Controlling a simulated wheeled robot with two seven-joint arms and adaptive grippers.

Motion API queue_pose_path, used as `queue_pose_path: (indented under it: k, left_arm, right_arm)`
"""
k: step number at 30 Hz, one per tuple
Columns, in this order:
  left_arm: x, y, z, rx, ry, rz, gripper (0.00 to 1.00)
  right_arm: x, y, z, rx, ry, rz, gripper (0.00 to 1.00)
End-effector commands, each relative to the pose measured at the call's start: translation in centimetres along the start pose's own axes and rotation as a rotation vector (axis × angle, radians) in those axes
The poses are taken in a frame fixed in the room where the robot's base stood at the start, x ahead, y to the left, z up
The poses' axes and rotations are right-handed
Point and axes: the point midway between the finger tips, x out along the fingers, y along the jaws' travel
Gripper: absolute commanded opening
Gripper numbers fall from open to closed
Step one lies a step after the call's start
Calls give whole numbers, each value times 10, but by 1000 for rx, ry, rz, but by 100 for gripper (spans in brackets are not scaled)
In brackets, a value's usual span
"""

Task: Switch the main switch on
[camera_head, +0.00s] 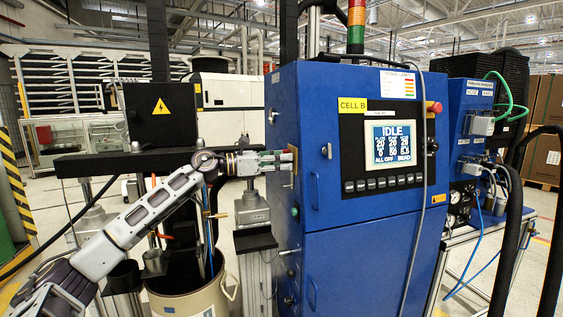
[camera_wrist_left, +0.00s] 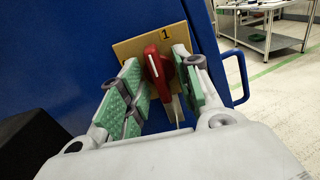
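The main switch shows in the left wrist view as a red handle (camera_wrist_left: 153,66) on a tan plate (camera_wrist_left: 126,47) fixed to the blue cabinet. The plate bears a "1" just above the handle. The handle runs roughly up and down in the picture. My left gripper (camera_wrist_left: 160,75) has its green-padded fingers on either side of the handle, with small gaps visible; contact cannot be made out. In the head view my left gripper (camera_head: 284,160) reaches the left side of the blue cabinet (camera_head: 345,245) and hides the switch. My right gripper is in neither view.
The cabinet front has a screen (camera_head: 394,143) reading "IDLE" and a red emergency button (camera_head: 433,107). A beige drum (camera_head: 190,302) stands below my left arm. Black posts and a box (camera_head: 162,112) stand behind the arm. A blue door handle (camera_wrist_left: 238,78) lies right of the gripper.

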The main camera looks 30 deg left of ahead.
Motion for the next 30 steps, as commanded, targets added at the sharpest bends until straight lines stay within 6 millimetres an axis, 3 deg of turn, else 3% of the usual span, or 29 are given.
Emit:
queue_pose_path:
  k: [14, 30]
  left_arm:
    - [-6, 1, 0, -1, -1, 2, 33]
    - [-26, 1, 0, -2, -1, 3, 33]
  right_arm:
    - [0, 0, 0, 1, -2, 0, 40]
    - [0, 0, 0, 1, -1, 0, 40]
